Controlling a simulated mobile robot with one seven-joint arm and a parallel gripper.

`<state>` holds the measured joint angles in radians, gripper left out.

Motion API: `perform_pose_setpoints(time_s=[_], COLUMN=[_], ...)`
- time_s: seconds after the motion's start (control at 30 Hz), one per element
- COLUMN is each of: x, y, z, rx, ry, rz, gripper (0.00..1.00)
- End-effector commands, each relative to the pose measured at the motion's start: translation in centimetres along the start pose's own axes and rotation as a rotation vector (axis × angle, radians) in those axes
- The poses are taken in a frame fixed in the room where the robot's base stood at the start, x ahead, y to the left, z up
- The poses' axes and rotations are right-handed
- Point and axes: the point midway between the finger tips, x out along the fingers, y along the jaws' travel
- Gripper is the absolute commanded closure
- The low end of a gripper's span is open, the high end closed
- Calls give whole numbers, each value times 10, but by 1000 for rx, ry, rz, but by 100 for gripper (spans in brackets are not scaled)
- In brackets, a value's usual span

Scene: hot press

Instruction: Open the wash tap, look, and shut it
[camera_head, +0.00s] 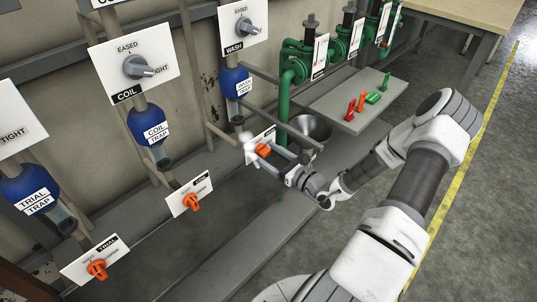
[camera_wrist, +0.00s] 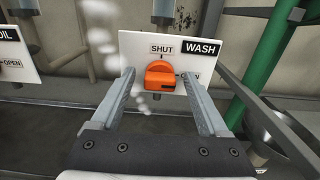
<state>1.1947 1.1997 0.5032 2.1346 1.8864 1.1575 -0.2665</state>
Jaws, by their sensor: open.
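The wash tap (camera_wrist: 160,77) is an orange handle on a white plate (camera_wrist: 205,68) marked SHUT above it and OPEN to its right. Its handle looks crosswise, its right end beside OPEN. In the head view the wash tap (camera_head: 263,150) sits below the blue wash trap (camera_head: 235,82). My gripper (camera_wrist: 158,82) is open, one finger on each side of the handle, with small gaps; contact is not clear. White vapour puffs (camera_wrist: 140,104) show at the left of the tap, and a white cloud (camera_head: 250,148) shows there in the head view.
The coil tap (camera_head: 192,202) and trial tap (camera_head: 97,269) are to the left. A metal bucket (camera_head: 312,128) stands behind my gripper. A grey shelf (camera_head: 340,112) holds red and green handles. Green pipes (camera_head: 290,85) stand at the right.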

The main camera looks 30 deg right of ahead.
Motion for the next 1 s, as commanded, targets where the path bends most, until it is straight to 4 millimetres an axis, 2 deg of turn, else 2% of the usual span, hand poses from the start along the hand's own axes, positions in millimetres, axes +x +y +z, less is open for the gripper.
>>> perform_pose_setpoints(time_s=[0.07,0.47,0.5,0.77,1.0], x=[0,0,0,0,0], y=[0,0,0,0,1], z=[0,0,0,0,1], rx=[0,0,0,-21,-132], ry=[0,0,0,0,1], rz=[0,0,0,1,2], gripper=[26,98,100,100,100])
